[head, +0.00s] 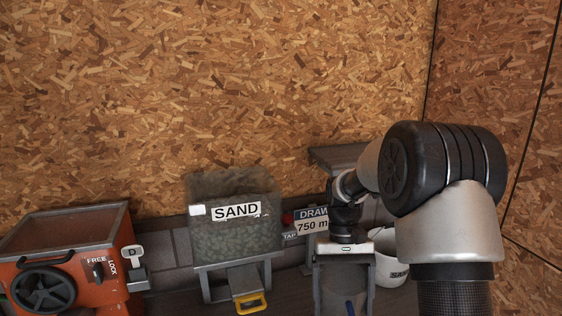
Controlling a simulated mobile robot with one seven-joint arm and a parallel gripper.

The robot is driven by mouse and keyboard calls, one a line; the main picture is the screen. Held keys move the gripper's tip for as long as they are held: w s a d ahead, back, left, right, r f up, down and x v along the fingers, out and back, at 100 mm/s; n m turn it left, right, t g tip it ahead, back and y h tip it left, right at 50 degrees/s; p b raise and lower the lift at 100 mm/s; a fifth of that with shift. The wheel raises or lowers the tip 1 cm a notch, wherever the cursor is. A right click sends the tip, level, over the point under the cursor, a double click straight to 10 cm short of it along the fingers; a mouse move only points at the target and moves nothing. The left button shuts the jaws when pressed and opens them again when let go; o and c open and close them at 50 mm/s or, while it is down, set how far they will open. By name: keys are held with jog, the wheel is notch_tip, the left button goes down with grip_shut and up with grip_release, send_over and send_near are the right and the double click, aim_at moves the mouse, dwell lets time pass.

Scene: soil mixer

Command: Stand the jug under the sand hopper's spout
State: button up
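The sand hopper (235,228) is a see-through bin labelled SAND, standing on a grey frame left of the middle in the head view. Below it is a grey sloping part with a yellow handle (251,303); its spout opening cannot be made out. My gripper (345,285) points down to the right of the hopper, its two fingers well apart. A dark grey-blue rounded thing (345,300), perhaps the jug, shows between the fingers. The bottom edge of the picture cuts it off, so whether the fingers press on it cannot be told.
A white bucket (388,268) with a SAND label stands right of my gripper, partly behind my arm. A sign (311,222) reading DRAW 750 m stands behind. An orange machine (65,262) with a black handwheel is at the left. A chipboard wall closes the back.

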aim_at(346, 313)
jog(key=r+p, duration=0.2)
jog(key=s+r+p, duration=0.1)
jog(key=p, duration=0.2)
jog(key=r+p, duration=0.2)
jog(key=p, duration=0.1)
jog(key=shift+s+r, duration=0.25)
jog(key=shift+r, duration=0.05)
jog(key=shift+s+p, duration=0.1)
jog(key=shift+p, duration=0.4)
jog(key=shift+f, duration=0.1)
jog(key=shift+d, duration=0.1)
